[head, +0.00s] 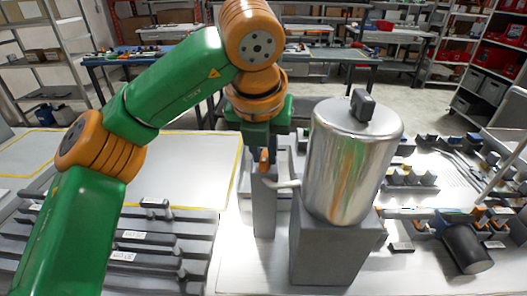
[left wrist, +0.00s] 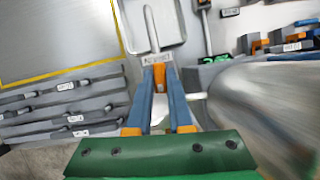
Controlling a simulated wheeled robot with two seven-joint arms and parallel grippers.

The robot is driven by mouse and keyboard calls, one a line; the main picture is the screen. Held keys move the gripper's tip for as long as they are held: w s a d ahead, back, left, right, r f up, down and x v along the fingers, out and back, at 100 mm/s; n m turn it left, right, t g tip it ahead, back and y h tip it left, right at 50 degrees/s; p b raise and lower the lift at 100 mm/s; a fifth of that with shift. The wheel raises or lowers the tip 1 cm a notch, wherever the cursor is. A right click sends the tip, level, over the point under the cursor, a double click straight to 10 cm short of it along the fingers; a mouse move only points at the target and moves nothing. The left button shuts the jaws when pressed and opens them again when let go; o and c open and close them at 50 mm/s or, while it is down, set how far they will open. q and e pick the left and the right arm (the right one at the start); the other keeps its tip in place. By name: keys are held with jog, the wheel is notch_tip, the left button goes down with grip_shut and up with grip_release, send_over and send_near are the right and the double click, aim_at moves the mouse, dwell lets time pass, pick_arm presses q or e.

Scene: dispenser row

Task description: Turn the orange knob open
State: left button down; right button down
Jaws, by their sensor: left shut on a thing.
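A shiny silver dispenser tank (head: 348,165) with a dark knob on its lid stands on a grey pedestal (head: 330,245). A pale spout (head: 286,184) sticks out from its left side. My left gripper (head: 264,166) points down beside the tank, close to the spout. In the left wrist view, its blue fingers (left wrist: 160,82) are closed around a small orange piece, which looks like the orange knob (left wrist: 159,74). The fingers and arm hide most of the knob. The tank fills the right side of the wrist view (left wrist: 265,110). My right gripper is not in view.
A narrow grey post (head: 264,210) stands left of the pedestal. Grey labelled racks (head: 120,245) lie at the left, and several small parts and a dark cylinder (head: 466,250) lie at the right. A yellow-outlined area (head: 195,165) behind the racks is mostly clear.

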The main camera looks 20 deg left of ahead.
pick_arm(q)
jog(key=shift+n, duration=0.6)
jog(key=shift+y, duration=0.3)
jog(key=c, duration=0.8)
grip_release()
jog(key=p+v, duration=0.1)
jog(key=v, duration=0.6)
jog(key=shift+w, duration=0.15)
